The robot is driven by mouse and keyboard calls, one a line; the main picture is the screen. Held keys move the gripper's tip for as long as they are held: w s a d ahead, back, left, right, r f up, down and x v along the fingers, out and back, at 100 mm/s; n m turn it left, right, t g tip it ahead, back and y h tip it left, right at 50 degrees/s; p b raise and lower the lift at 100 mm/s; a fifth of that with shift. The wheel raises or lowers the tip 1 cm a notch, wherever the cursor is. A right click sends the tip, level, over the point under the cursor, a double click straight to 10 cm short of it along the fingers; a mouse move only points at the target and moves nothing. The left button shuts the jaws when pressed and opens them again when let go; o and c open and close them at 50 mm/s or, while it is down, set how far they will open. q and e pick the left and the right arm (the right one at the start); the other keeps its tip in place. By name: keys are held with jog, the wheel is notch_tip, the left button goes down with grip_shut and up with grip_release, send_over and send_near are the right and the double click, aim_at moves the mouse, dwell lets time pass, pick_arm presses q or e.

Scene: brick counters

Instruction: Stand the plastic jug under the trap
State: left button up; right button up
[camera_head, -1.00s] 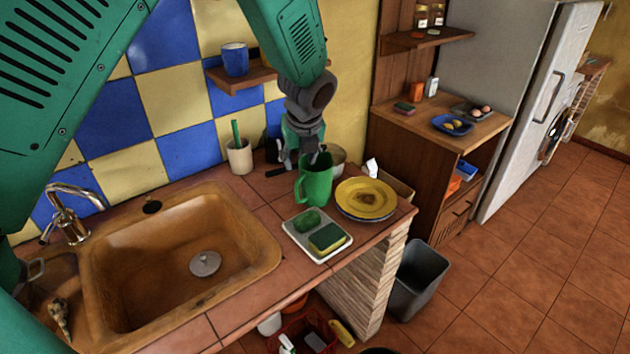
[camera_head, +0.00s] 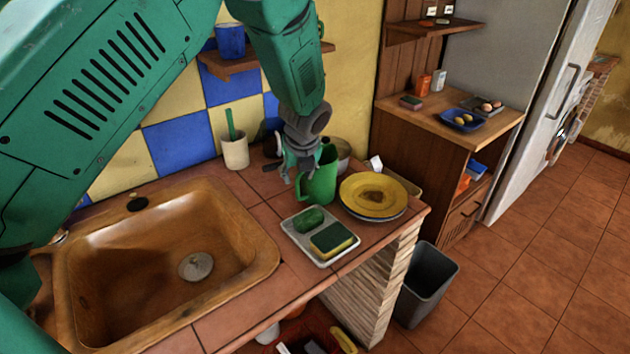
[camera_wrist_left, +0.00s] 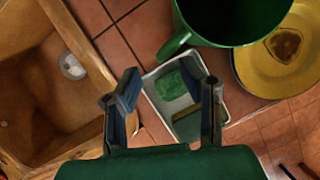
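The green plastic jug (camera_head: 319,178) stands upright on the tiled counter, its handle toward the left. My left gripper (camera_head: 284,172) is just left of the jug, by the handle. In the left wrist view the open fingers (camera_wrist_left: 170,88) have nothing between them, and the jug (camera_wrist_left: 225,22) lies beyond the fingertips with its handle toward them. I cannot tell whether a finger touches the handle. The trap is not clearly visible; the sink basin (camera_head: 160,240) hides most of the space below it. A small pale shape (camera_head: 268,334) shows under the counter edge. My right gripper is not in view.
A tray (camera_head: 318,262) with a green soap and sponge lies in front of the jug. A yellow plate (camera_head: 374,195) is close on its right. A cup (camera_head: 234,152) with a green handle stands behind left. A grey bin (camera_head: 425,285) is on the floor.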

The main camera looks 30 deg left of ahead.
aim_at(299, 186)
pick_arm(q)
jog(key=shift+x, duration=0.95)
jog(key=shift+w+d+f, duration=0.15)
jog(key=shift+w+f, duration=0.05)
jog(key=shift+f, duration=0.4)
jog(key=x, duration=0.3)
jog(key=shift+d+f+p, duration=0.1)
jog(key=shift+d+p, duration=0.05)
jog(key=shift+p, duration=0.15)
jog(key=shift+w+f, duration=0.1)
jog(key=shift+f, duration=0.05)
jog(key=shift+a+f, duration=0.1)
jog(key=shift+a, duration=0.55)
grip_shut()
jog(key=shift+d, duration=0.35)
jog(key=shift+d+r, duration=0.15)
jog(key=shift+r, duration=0.3)
jog(key=r, duration=0.8)
jog(key=shift+a+r, duration=0.3)
jog(key=shift+r, duration=0.3)
jog(key=shift+d, duration=0.1)
